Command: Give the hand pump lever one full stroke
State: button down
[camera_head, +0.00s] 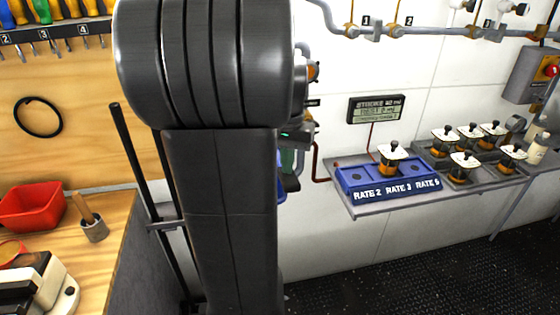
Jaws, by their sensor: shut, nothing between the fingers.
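My own thick dark arm stands upright in the middle of the view and blocks much of the scene. I cannot make out my gripper's fingers; small dark parts with a green light show at the arm's right edge, and I cannot tell what they are. The hand pump and its lever cannot be made out. Slivers of blue and green show behind the arm, with an orange-and-grey fitting just to its right. A display (376,109) headed STROKE hangs on the white wall, with a red line running down from it.
A blue rack (388,186) marked RATE 2, RATE 3, RATE 5 holds one white-topped piece (392,156) on a grey shelf (374,209). Several similar pieces stand right. A wooden bench (112,226) with a red bin (30,206) is at left. The dark floor at lower right is clear.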

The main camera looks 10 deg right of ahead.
jog(key=shift+f+b, duration=2.75)
jog(key=shift+f, duration=2.2)
notch_tip(320, 180, up, 12)
jog(key=p, duration=1)
jog(key=shift+f, duration=0.1)
notch_tip(320, 180, up, 5)
jog(key=p, duration=0.4)
jog(key=shift+p, duration=0.4)
notch_tip(320, 180, down, 6)
jog(key=b, duration=0.5)
jog(key=shift+f+b, duration=0.25)
jog(key=shift+b, duration=0.15)
